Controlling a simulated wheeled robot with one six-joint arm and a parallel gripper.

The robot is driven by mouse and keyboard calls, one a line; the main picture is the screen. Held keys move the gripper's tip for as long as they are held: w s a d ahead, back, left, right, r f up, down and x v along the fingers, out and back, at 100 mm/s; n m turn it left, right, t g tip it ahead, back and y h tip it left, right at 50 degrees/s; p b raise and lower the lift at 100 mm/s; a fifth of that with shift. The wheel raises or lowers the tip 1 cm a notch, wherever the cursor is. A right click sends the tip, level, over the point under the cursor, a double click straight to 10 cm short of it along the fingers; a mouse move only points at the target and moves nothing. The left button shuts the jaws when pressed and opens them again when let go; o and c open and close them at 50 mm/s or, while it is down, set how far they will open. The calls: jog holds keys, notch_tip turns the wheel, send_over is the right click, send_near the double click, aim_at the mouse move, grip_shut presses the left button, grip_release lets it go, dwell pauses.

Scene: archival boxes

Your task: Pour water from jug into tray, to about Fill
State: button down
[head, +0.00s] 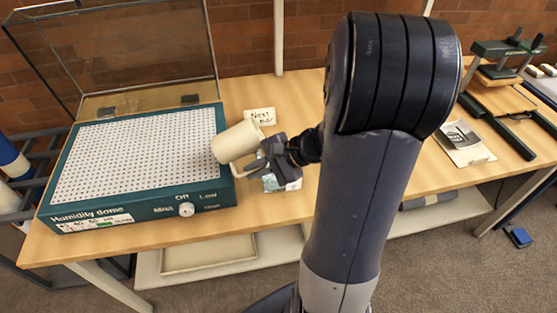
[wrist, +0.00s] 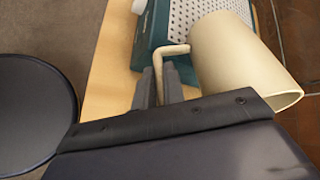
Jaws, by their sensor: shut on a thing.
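A cream jug (head: 236,142) is held tilted at the right edge of the humidity dome (head: 140,207), its body leaning left over the edge of the white perforated top. In the wrist view the jug (wrist: 235,60) shows with its handle towards my gripper. My gripper (head: 266,158) is shut on the jug's handle; the fingers also show in the wrist view (wrist: 157,85). The tray is a teal box with a perforated grid and its clear lid is raised at the back. No water stream and no fill mark can be made out. The jug's inside is hidden in the head view.
A card reading "Next" (head: 261,116) stands behind the jug. A small patterned packet (head: 283,182) lies below my gripper. Bare wood shows along the front edge.

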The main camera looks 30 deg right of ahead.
jog(key=shift+f+y+b, duration=0.3)
jog(key=shift+f+b, duration=0.2)
jog(key=shift+b, duration=0.1)
